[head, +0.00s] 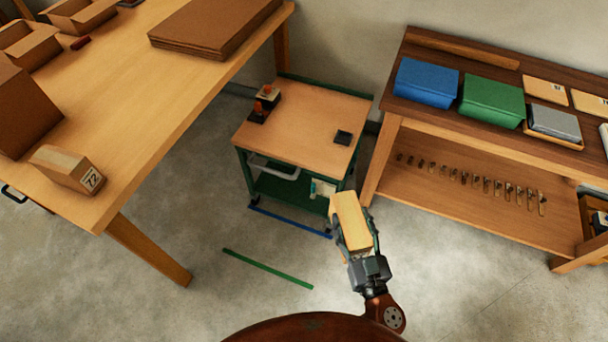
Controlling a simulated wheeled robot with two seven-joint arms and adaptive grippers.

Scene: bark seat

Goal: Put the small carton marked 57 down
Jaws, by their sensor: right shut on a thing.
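My right gripper (354,228) is shut on a small tan carton (350,217). It holds the carton up in front of the small cart's near right corner, with its fingers along the carton's two sides. No number can be read on the side of this carton that shows. The cart has a bare wooden top (295,128) and a green frame. My left gripper is not in view.
Another carton (68,170), marked 72, lies on the big table (150,120) at left. Red and black items (264,100) and a black square (343,137) sit on the cart. Blue (426,82) and green (492,101) bins stand on the right bench. The cart top's middle is clear.

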